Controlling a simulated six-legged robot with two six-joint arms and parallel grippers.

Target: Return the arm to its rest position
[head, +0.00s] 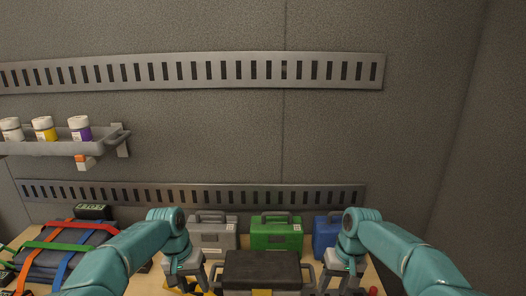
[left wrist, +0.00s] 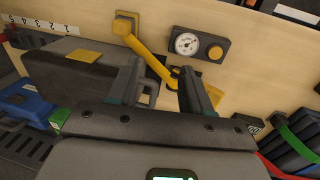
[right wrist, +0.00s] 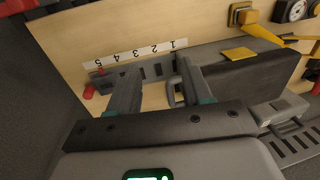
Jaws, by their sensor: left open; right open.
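My left gripper (head: 184,276) is low in the head view, left of the dark case (head: 262,270) near the bottom edge. My right gripper (head: 344,277) is to the right of that case. In the left wrist view the left gripper (left wrist: 160,76) is open, with nothing seen between its fingers; a yellow bar (left wrist: 150,60) passes behind them. In the right wrist view the right gripper (right wrist: 158,72) is open and looks empty, in front of a numbered strip (right wrist: 135,54). No cord is clearly seen in any view.
Grey (head: 212,237), green (head: 276,236) and blue (head: 326,233) cases stand behind the arms. A strapped dark stack (head: 68,250) is at left. A shelf (head: 50,147) with three jars and slotted rails (head: 200,71) are on the wall. A gauge (left wrist: 187,43) sits on the board.

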